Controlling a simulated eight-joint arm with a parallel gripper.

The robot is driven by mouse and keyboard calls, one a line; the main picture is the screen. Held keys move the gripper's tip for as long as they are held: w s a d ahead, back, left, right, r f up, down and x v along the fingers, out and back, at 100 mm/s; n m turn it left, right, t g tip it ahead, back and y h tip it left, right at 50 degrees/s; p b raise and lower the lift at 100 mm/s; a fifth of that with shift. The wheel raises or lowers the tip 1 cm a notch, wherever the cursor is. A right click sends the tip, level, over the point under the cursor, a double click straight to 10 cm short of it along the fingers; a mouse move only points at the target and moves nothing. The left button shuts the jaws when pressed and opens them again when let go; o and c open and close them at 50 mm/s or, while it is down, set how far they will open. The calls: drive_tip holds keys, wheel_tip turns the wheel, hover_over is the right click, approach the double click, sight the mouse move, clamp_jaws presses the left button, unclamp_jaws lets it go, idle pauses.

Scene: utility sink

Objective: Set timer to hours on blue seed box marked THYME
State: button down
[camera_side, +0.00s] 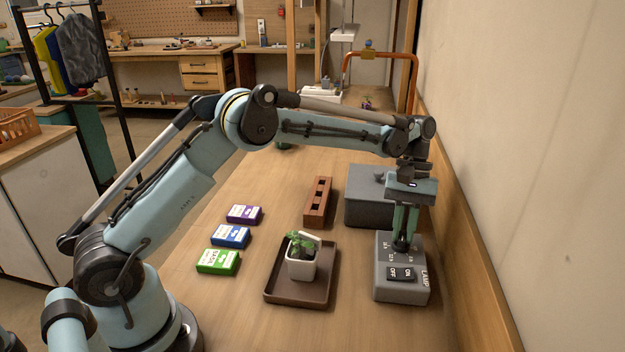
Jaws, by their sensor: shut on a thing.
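The timer is a grey box (388,293) marked LAMP, at the right of the wooden table. Its top has a dark dial knob with small hour marks around it and a black OFF/ON switch (401,273). My gripper (402,243) points straight down and is shut on the knob, which it mostly hides. The pointer's setting cannot be read. The blue seed box (231,237) lies flat at the left of the table, between a purple box (244,214) and a green box (218,261). The print on the boxes is too small to read.
A white pot with a green plant (301,265) stands in a brown tray (272,293) left of the timer. A reddish-brown block with square holes (317,201) and a larger grey box (367,208) stand behind. A wall runs close along the right.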

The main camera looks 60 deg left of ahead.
drive_tip(key=m+y, duration=0.1)
drive_tip(key=m, duration=0.2)
drive_tip(key=shift+d+m+g, duration=0.1)
drive_tip(key=shift+m+g, duration=0.3)
drive_tip(key=m+y, duration=0.1)
drive_tip(key=m, duration=0.2)
drive_tip(key=shift+w+d+m+y, duration=0.1)
drive_tip(key=shift+m+y, duration=0.2)
drive_tip(key=shift+y, duration=0.1)
drive_tip(key=m+y, duration=0.1)
drive_tip(key=m, duration=0.2)
drive_tip(key=shift+d+m, duration=0.1)
drive_tip(key=shift+m, duration=0.2)
drive_tip(key=shift+d+m+t+y, duration=0.1)
drive_tip(key=shift+m+t+y, duration=0.5)
drive_tip(key=shift+m, duration=1.4)
drive_tip(key=shift+y, duration=0.3)
drive_tip(key=c, duration=1.1)
unclamp_jaws()
